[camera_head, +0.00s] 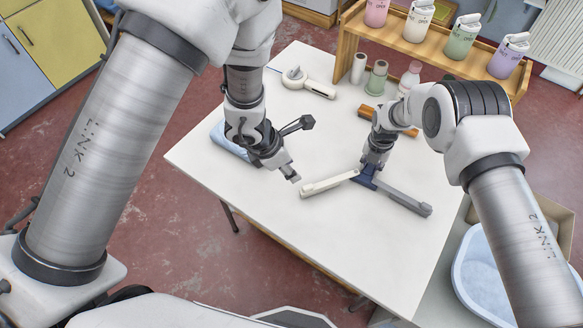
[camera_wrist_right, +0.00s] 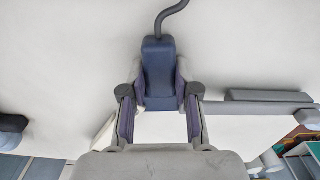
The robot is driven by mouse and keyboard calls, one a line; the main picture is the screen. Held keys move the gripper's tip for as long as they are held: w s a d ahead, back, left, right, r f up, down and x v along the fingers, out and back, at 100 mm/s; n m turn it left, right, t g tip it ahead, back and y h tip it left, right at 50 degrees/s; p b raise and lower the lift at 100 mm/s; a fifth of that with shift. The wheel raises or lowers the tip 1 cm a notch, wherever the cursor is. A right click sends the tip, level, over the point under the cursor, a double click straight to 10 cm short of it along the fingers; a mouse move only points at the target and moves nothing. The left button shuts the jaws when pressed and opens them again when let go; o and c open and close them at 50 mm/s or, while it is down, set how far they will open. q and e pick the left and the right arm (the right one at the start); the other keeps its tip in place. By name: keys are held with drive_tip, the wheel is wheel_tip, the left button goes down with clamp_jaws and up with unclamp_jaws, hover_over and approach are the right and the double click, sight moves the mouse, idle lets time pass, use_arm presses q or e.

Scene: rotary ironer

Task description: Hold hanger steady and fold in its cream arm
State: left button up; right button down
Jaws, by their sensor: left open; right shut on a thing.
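The hanger lies on the white table, with a dark blue middle block (camera_head: 367,178), a cream arm (camera_head: 328,185) and a grey arm (camera_head: 404,199). The cream arm points left and the grey arm points lower right. My right gripper (camera_head: 372,166) is shut on the blue block. In the right wrist view the block (camera_wrist_right: 158,75) sits between the fingers, with a dark curved hook (camera_wrist_right: 170,14) above it and the grey arm (camera_wrist_right: 270,97) at right. The cream arm is mostly hidden there. My left gripper (camera_head: 300,151) is open and empty, with one finger close to the cream arm's free end.
A light blue folded cloth (camera_head: 228,140) lies behind my left gripper. A wooden shelf (camera_head: 433,52) holds coloured bottles. A blue-lined basket (camera_head: 480,275) stands lower right. The table front is clear.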

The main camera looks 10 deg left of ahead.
use_arm(q)
drive_tip(key=c, duration=0.4)
drive_tip(key=shift+w+d, duration=0.2)
clamp_jaws()
drive_tip(key=w+d+m+g+h, duration=0.25)
drive_tip(key=w+d+m, duration=0.25)
drive_tip(key=m, duration=0.4)
drive_tip(key=w+a+f+m+g+y, duration=0.25)
drive_tip(key=w+a+m+y, duration=0.25)
drive_tip(key=a+m, duration=0.3)
drive_tip(key=shift+m, duration=0.5)
drive_tip(key=x, duration=0.3)
drive_tip(key=d+x, duration=0.1)
drive_tip(key=x, duration=0.2)
drive_tip(key=d+x, duration=0.1)
drive_tip(key=x, duration=0.2)
drive_tip(key=shift+s+d+f, duration=0.1)
drive_tip(key=shift+s+f, duration=0.1)
drive_tip(key=shift+s, duration=0.1)
drive_tip(key=shift+s+d+r, duration=0.1)
drive_tip(key=shift+s+d, duration=0.65)
drive_tip(key=shift+s, duration=0.3)
drive_tip(key=shift+s+d, duration=0.3)
drive_tip(key=shift+s, duration=0.1)
